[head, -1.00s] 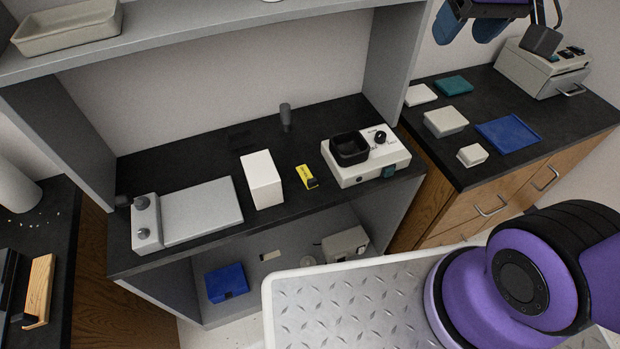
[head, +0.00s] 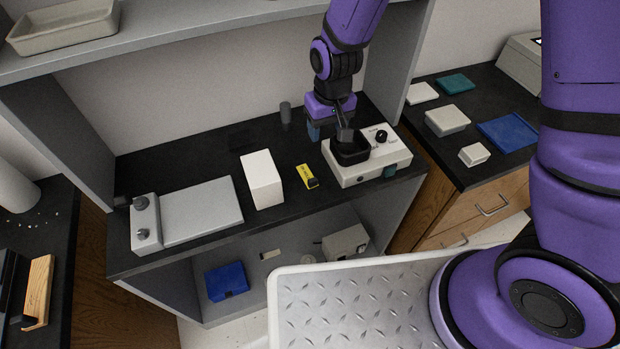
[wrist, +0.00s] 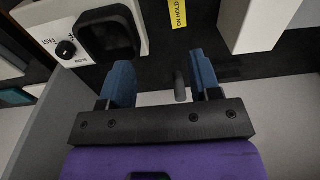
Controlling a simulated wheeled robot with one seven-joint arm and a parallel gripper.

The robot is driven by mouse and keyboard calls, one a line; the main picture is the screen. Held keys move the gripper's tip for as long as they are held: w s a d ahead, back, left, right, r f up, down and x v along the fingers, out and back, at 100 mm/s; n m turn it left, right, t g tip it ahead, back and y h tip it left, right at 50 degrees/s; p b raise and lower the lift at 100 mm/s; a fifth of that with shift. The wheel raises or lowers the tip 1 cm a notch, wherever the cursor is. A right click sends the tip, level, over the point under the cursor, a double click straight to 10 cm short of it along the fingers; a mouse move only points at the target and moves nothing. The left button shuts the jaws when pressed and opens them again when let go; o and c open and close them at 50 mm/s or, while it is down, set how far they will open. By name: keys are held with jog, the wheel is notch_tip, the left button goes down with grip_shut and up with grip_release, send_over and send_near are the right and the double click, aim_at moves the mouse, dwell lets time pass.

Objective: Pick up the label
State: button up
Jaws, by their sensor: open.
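The yellow label (head: 307,176) lies on the black bench, between a white box and a white device with a black well. In the wrist view the label (wrist: 177,12) shows at the top edge with "ON HOLD" printed on it, partly cut off. My gripper (head: 322,131) is above the bench, behind and to the right of the label, near the device's well. In the wrist view its blue fingers (wrist: 162,75) are spread apart with nothing between them touching. The label is beyond the fingertips.
The white box (head: 262,180) stands left of the label. The white device (head: 370,168) stands to its right. A dark upright post (head: 285,114) is at the back. A grey flat plate device (head: 200,210) is at the left. An upper shelf (head: 200,45) overhangs the bench.

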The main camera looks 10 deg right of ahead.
notch_tip(320, 180, down, 7)
jog(key=s+a, duration=0.1)
jog(key=a, duration=0.1)
send_over(313, 180)
jog(key=f, duration=0.5)
jog(key=shift+d+f, duration=0.25)
jog(key=shift+f, duration=0.05)
jog(key=shift+a+f, duration=0.15)
jog(key=shift+f, duration=1.15)
jog(key=shift+a+f, duration=0.1)
jog(key=shift+f, duration=1.2)
jog(key=c, duration=0.9)
